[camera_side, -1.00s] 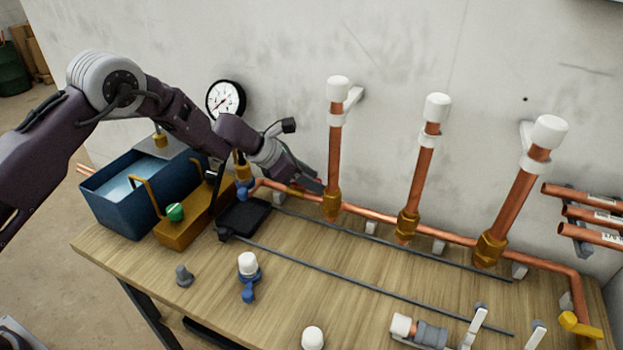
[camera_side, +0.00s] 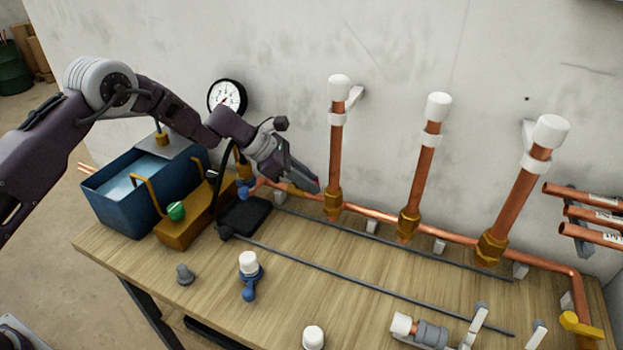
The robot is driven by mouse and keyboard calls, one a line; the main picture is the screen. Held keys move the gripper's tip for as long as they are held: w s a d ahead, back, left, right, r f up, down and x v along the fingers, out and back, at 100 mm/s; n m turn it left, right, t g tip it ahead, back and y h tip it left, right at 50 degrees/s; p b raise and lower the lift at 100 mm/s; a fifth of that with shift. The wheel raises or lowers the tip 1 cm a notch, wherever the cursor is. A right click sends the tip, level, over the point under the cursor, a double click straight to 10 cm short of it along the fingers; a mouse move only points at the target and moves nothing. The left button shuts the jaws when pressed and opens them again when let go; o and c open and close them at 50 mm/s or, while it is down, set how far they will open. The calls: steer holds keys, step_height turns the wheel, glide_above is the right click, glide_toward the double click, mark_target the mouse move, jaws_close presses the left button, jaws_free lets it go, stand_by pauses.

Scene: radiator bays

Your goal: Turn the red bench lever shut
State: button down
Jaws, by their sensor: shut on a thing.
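My gripper (camera_side: 310,183) points down and right, low over the copper pipe run (camera_side: 370,214) at the back of the bench, just left of the first upright pipe. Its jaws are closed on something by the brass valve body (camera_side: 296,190). A small reddish piece (camera_side: 258,184) shows just left of the hand and may be part of the red lever. The rest of the lever is hidden by my gripper, so its exact angle cannot be told.
Three capped upright copper pipes (camera_side: 337,150) stand along the wall. A blue water tank (camera_side: 125,205), a brass pump body (camera_side: 180,232) and a round gauge (camera_side: 227,97) are at the left. Loose fittings, including a blue-handled valve (camera_side: 250,275), lie in front.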

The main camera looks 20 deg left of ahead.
steer(key=m+g, duration=0.1)
steer(key=m, duration=0.1)
steer(key=s+a+m+g, duration=0.1)
steer(key=m+g+h, duration=0.1)
steer(key=m+g, duration=0.1)
steer(key=shift+s+a+m, duration=0.25)
steer(key=shift+s+m, duration=0.05)
steer(key=shift+s, duration=0.05)
steer(key=shift+s+g, duration=0.1)
steer(key=shift+g, duration=0.2)
steer(key=c, duration=1.2)
jaws_free()
steer(key=shift+c, duration=0.2)
steer(key=v, duration=0.7)
steer(key=shift+m, duration=0.3)
